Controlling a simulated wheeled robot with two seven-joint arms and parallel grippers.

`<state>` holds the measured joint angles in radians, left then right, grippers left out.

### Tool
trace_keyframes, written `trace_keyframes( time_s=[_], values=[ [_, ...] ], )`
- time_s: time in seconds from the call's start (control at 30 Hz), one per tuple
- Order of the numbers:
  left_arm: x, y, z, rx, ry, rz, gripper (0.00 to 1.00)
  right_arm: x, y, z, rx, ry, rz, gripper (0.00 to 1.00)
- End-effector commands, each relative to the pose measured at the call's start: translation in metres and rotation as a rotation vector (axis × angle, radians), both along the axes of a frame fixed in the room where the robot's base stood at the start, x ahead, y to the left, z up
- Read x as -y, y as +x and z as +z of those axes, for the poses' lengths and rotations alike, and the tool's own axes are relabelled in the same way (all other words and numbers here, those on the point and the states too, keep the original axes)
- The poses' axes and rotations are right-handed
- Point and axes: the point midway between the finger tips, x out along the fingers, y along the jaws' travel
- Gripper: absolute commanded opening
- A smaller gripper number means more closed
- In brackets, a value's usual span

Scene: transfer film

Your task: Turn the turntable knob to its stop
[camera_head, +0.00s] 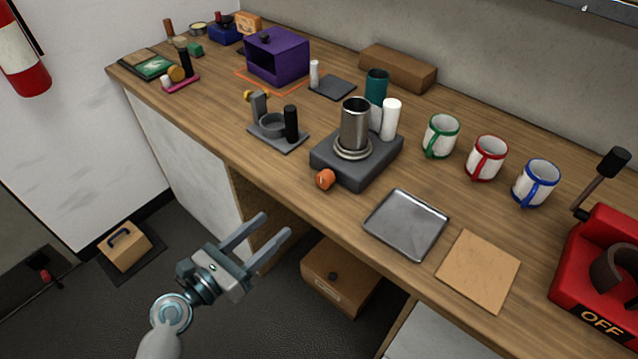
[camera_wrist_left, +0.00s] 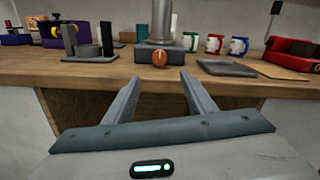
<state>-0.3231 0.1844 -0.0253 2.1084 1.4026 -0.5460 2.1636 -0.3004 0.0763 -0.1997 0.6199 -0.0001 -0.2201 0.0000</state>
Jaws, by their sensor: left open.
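The turntable (camera_head: 376,162) is a dark grey block on the wooden worktop, with a steel cup (camera_head: 355,121) standing on its round plate. Its orange knob (camera_head: 325,179) sticks out of the front face, and the knob also shows in the left wrist view (camera_wrist_left: 159,58). My left gripper (camera_head: 276,224) is open and empty, in front of the worktop's edge and short of the knob. In the left wrist view the fingers (camera_wrist_left: 157,79) point toward the knob, which appears beyond and between them. My right gripper is not in view.
A grey stand with a black cylinder (camera_head: 291,124) is left of the turntable. A metal tray (camera_head: 406,222) and a tan board (camera_head: 478,270) lie right of it. Several mugs, including a green one (camera_head: 440,136), stand behind. A red machine (camera_head: 606,270) is far right.

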Motion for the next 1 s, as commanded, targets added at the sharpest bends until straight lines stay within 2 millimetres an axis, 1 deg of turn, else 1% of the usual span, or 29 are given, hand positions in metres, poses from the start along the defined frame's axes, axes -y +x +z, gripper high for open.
trace_keyframes(
  time_s=[0.27, 0.47, 0.67, 1.0],
  values=[
    [0.0, 0.001, -0.001, 0.001, 0.003, 0.001, 0.51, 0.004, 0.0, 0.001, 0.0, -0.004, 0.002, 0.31],
    [0.007, 0.011, 0.0, 0.001, 0.004, 0.003, 0.51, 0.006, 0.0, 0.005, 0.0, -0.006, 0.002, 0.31],
    [0.022, 0.031, 0.001, 0.001, 0.003, 0.002, 0.51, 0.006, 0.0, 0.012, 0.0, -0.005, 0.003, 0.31],
    [0.057, 0.08, 0.001, 0.001, 0.003, 0.001, 0.51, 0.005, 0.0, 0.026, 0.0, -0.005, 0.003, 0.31]
  ],
)
